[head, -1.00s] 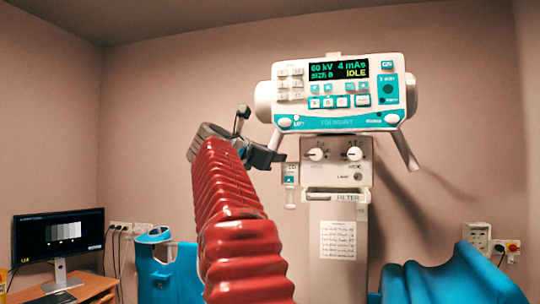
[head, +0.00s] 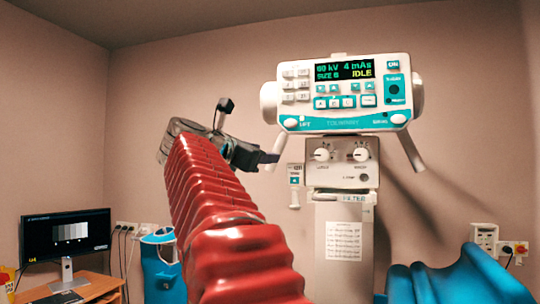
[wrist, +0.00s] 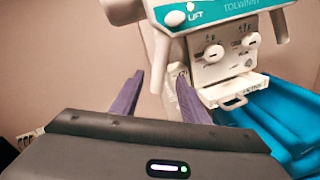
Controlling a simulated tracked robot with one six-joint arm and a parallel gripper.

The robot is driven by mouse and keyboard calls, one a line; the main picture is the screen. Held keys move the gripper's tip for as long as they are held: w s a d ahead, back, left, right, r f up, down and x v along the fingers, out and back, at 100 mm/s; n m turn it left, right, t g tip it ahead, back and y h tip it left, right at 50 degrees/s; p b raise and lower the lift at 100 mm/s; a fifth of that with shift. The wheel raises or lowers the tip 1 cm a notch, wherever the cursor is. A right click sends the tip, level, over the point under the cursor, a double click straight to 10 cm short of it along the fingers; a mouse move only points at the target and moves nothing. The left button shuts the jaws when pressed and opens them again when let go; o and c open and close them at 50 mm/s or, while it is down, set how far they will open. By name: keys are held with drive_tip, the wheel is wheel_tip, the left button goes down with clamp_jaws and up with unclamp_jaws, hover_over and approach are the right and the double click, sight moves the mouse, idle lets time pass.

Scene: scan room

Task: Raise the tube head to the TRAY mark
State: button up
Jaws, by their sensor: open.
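The tube head (head: 345,125) is a white and teal unit on the back wall side, with a display reading 60 kV, 4 mAs and IDLE. A white LIFT button (head: 290,122) sits at its lower left corner; the wrist view shows the LIFT label beside a white button (wrist: 174,18). A handle slants down on each side. My gripper (head: 268,158) is open and empty, left of and below the panel, apart from it. In the wrist view its two purple fingers (wrist: 160,80) point up toward the tube head's lower left. I cannot make out a TRAY mark.
A box with two knobs (head: 342,162) hangs under the panel, with a filter slot below. A small white teal-labelled piece (head: 295,184) hangs at its left. Blue padded furniture (head: 450,278) stands lower right. A monitor (head: 66,238) on a desk stands left.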

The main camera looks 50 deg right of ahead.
drive_tip(key=a, duration=0.3)
drive_tip(key=s+a, duration=0.1)
drive_tip(key=a, duration=0.1)
drive_tip(key=shift+a, duration=0.2)
idle(0.5)
drive_tip(key=w+a+f+m+t+y, duration=0.1)
drive_tip(key=w+a+f+m+y, duration=0.15)
drive_tip(key=f, duration=0.65)
drive_tip(key=w+a+f+m+t+y, duration=0.1)
drive_tip(key=a+f+m+y, duration=0.25)
drive_tip(key=f, duration=0.65)
drive_tip(key=w+a+f+m+y, duration=0.2)
drive_tip(key=a+f+m+y, duration=0.1)
drive_tip(key=f, duration=0.6)
drive_tip(key=s+a+f+m+y, duration=0.3)
drive_tip(key=s+a+f, duration=0.5)
drive_tip(key=a+f, duration=0.4)
drive_tip(key=s+a+f+m+y, duration=0.3)
drive_tip(key=s+a+f+y, duration=0.2)
drive_tip(key=s+a+f, duration=0.4)
drive_tip(key=a+f, duration=0.4)
drive_tip(key=a, duration=0.1)
drive_tip(key=shift+a+f+y, duration=0.2)
drive_tip(key=shift+a+y, duration=0.15)
drive_tip(key=shift+y, duration=0.05)
